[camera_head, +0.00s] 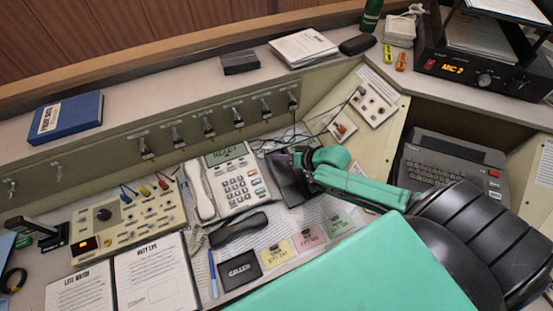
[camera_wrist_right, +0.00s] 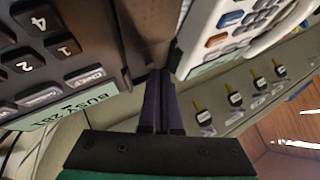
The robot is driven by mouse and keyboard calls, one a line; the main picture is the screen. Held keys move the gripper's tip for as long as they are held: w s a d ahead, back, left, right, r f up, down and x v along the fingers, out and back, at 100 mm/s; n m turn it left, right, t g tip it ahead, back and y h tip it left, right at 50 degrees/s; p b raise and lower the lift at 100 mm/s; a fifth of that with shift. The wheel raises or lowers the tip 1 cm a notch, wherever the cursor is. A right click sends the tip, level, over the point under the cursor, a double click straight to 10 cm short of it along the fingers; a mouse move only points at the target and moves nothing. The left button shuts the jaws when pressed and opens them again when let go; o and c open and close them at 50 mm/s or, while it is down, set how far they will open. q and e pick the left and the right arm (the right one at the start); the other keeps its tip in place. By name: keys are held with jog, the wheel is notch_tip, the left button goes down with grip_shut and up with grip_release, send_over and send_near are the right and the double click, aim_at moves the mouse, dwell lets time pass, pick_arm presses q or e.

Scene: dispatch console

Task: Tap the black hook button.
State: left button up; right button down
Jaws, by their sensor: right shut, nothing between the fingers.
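The black phone (camera_head: 289,187) stands right of the white phone and is partly covered by my right gripper in the head view. In the right wrist view its dark keypad (camera_wrist_right: 40,50) and a "BUSY" display (camera_wrist_right: 62,108) show at the left. My right gripper (camera_head: 298,158) is shut and empty. In the right wrist view its closed fingers (camera_wrist_right: 164,75) point at the dark body beside the keypad. I cannot make out the black hook button or whether the fingertips touch it. A black handset (camera_head: 238,230) lies off the phone on the desk. My left gripper is not in view.
The white phone (camera_head: 240,187) with its handset and "READY" display stands close left of the gripper. Cords run behind the phones. Coloured cards (camera_head: 307,238) and a "CALLED" pad (camera_head: 241,270) lie in front.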

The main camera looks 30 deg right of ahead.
aim_at(281, 166)
jog(key=shift+w+f, duration=0.1)
jog(key=shift+f, duration=0.3)
jog(key=shift+s+f+b, duration=0.3)
jog(key=shift+f+b, duration=0.1)
jog(key=shift+b, duration=0.05)
dwell(0.7)
jog(key=shift+w+a+r+p, duration=0.1)
jog(key=shift+w+r+p, duration=0.05)
jog(key=shift+r+p, duration=0.85)
jog(key=shift+p, duration=0.2)
jog(key=shift+r, duration=0.25)
jog(key=r+p, duration=0.1)
jog(key=p, duration=0.1)
jog(key=r+p, duration=0.3)
jog(key=p, duration=0.1)
jog(key=shift+s+r, duration=0.35)
jog(key=shift+r, duration=0.05)
jog(key=shift+f, duration=0.15)
